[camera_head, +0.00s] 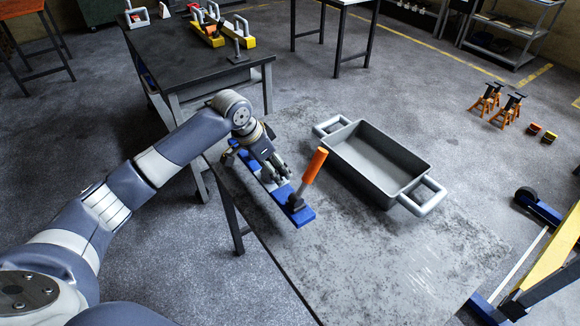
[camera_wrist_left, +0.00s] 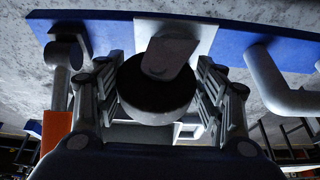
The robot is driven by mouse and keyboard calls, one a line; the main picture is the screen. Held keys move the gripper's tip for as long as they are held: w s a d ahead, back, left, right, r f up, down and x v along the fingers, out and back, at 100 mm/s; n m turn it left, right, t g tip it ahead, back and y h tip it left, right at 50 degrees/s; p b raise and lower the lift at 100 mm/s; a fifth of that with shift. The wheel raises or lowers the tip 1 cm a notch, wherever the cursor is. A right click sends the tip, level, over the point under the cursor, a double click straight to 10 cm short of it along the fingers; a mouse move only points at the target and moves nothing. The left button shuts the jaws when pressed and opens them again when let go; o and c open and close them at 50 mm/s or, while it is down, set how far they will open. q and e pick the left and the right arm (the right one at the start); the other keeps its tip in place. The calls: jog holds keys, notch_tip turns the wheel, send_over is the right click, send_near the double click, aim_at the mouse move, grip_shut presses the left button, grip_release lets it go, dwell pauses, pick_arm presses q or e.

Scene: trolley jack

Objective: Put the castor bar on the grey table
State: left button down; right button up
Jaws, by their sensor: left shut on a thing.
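The castor bar (camera_head: 302,216) is a long blue bar with an orange upright handle (camera_head: 313,165) near its front end. It is at the left part of the grey table (camera_head: 400,258); I cannot tell whether it touches the top. My left gripper (camera_head: 277,172) is over the middle of the bar. In the left wrist view, its two fingers (camera_wrist_left: 158,78) are shut on the bar's dark round castor, in front of a pale plate on the blue bar (camera_wrist_left: 110,33). A grey loop handle shows on the bar at right (camera_wrist_left: 275,85). My right gripper is not in view.
A grey tray (camera_head: 345,136) with two loop handles sits on the grey table, right of the bar. The table's front is clear. A dark table (camera_head: 170,48) with yellow bars stands behind at left. Orange jack stands (camera_head: 505,108) are on the floor at right.

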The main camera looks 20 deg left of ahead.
aim_at(316, 172)
pick_arm(q)
jog(key=d+f+p, duration=0.1)
jog(key=d, duration=0.4)
jog(key=d+f+p, duration=0.1)
jog(key=d+p, duration=0.1)
jog(key=d, duration=0.3)
jog(key=d+f+p, duration=0.1)
jog(key=d, duration=0.4)
jog(key=shift+w+f, duration=0.1)
jog(key=shift+w, duration=0.2)
jog(key=shift+f+p, duration=0.35)
jog(key=shift+f, duration=0.25)
jog(key=shift+c, duration=1.9)
grip_release()
jog(key=shift+s+f, duration=0.1)
jog(key=shift+f, duration=0.1)
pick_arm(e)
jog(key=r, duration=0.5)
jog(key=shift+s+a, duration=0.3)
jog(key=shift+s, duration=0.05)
pick_arm(q)
jog(key=shift+r, duration=0.2)
jog(key=b+v, duration=0.1)
jog(key=v, duration=1)
jog(key=shift+s+a, duration=0.1)
jog(key=shift+s+r, duration=0.15)
jog(key=shift+r, duration=0.15)
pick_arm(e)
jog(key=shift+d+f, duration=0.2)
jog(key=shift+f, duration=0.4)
